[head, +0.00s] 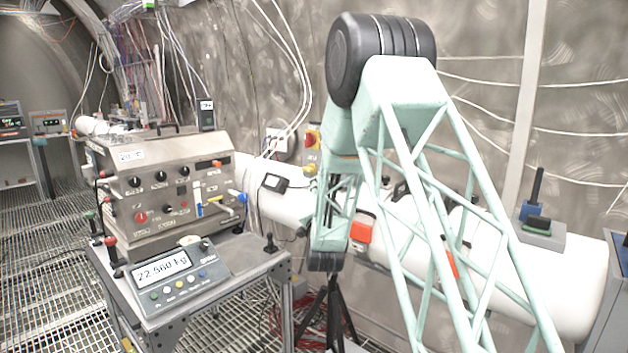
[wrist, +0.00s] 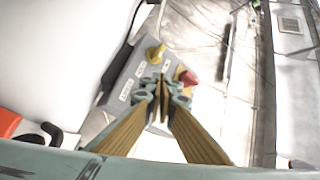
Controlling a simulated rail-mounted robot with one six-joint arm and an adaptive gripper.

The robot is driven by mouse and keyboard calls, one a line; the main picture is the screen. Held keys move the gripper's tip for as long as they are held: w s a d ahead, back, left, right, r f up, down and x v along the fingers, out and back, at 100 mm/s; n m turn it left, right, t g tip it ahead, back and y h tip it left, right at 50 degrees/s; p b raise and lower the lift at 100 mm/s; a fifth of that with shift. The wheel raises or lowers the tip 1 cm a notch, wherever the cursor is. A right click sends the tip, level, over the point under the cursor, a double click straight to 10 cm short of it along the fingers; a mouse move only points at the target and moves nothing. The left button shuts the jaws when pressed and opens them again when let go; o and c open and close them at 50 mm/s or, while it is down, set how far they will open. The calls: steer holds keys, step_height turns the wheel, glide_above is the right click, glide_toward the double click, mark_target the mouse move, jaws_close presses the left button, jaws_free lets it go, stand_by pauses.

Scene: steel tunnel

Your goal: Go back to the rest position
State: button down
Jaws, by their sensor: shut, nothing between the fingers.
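My gripper (wrist: 163,90) is in the wrist view, its two brown fingers meeting at grey tips. The tips are together with nothing between them. The tips overlap the box in the picture; I cannot tell the exact gap. In the head view, my pale green lattice arm is folded, with its elbow high and its forearm hanging down. My fingers cannot be made out there.
A steel control panel (head: 170,190) and a scale reading 22.560 kg (head: 165,270) stand on a cart at left. A black tripod (head: 333,310) stands below. The grated floor at far left is clear.

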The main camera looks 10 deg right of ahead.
steer(key=shift+r, duration=0.1)
steer(key=s+r+n+g+y, duration=0.2)
steer(key=s+r+n+g, duration=0.3)
steer(key=s, duration=0.6)
steer(key=s+d+f+n+g, duration=0.1)
steer(key=s+n+g, duration=0.3)
steer(key=s, duration=2.7)
steer(key=s+f+n+g, duration=0.3)
steer(key=s+g, duration=0.4)
steer(key=s, duration=2.4)
steer(key=shift+s+d+n+y+p, duration=0.3)
steer(key=shift+s+d+n+p, duration=0.1)
steer(key=shift+n, duration=0.1)
